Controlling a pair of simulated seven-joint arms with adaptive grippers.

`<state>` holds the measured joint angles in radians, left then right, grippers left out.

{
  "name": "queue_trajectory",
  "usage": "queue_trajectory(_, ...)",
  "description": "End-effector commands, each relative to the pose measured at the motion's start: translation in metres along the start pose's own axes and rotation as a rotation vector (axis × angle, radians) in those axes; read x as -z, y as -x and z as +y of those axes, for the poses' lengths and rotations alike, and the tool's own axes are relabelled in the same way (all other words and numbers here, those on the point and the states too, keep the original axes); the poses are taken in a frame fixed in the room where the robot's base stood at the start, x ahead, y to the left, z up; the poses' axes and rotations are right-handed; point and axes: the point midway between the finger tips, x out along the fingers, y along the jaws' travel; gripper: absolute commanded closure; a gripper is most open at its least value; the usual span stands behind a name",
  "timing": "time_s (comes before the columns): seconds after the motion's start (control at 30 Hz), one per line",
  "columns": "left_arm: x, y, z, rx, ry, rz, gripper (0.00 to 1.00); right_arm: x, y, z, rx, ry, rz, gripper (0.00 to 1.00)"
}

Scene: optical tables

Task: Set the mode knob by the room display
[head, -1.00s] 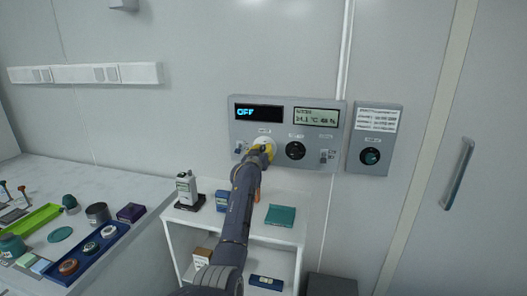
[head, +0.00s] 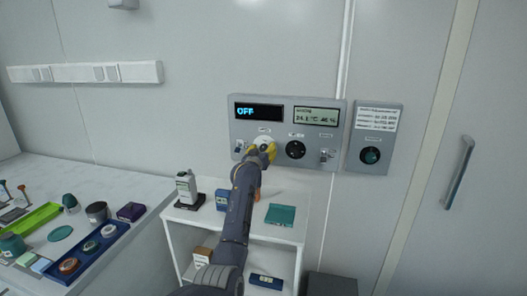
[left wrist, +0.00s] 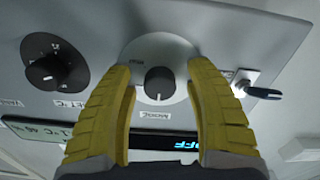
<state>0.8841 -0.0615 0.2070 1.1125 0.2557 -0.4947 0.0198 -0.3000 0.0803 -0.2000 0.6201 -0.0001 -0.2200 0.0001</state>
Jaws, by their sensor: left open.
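The mode knob (left wrist: 159,84), a dark pointer knob on a pale round dial, sits on the grey wall panel (head: 238,132). Its label reads MODE in the left wrist view, which is upside down. My left gripper (head: 262,151) is open in front of it. Its yellow fingers (left wrist: 162,95) stand either side of the knob, and I cannot tell whether they touch the panel. In the head view they partly cover the dial. The dark display (head: 258,112) reads OFF. The room display (head: 316,116) shows about 24.1 °C and 46 %. My right gripper is not in view.
A black knob (head: 296,150) and a small switch (head: 324,156) are right of the dial; a lever switch (left wrist: 255,89) is on its other side. A separate box (head: 388,112) carries a teal knob (head: 370,156). A white shelf (head: 246,234) stands below.

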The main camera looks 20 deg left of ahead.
Motion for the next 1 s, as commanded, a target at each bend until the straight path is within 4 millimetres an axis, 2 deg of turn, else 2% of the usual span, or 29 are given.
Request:
queue_trajectory(0.17,0.001,0.002,0.000,0.000,0.000,0.002,0.46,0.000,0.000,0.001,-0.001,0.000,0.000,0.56)
queue_trajectory(0.37,0.000,0.016,0.001,-0.001,0.001,0.002,0.46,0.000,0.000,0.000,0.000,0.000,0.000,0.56)
queue_trajectory(1.0,0.000,0.100,0.000,0.000,0.000,0.001,0.46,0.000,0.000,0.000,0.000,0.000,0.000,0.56)
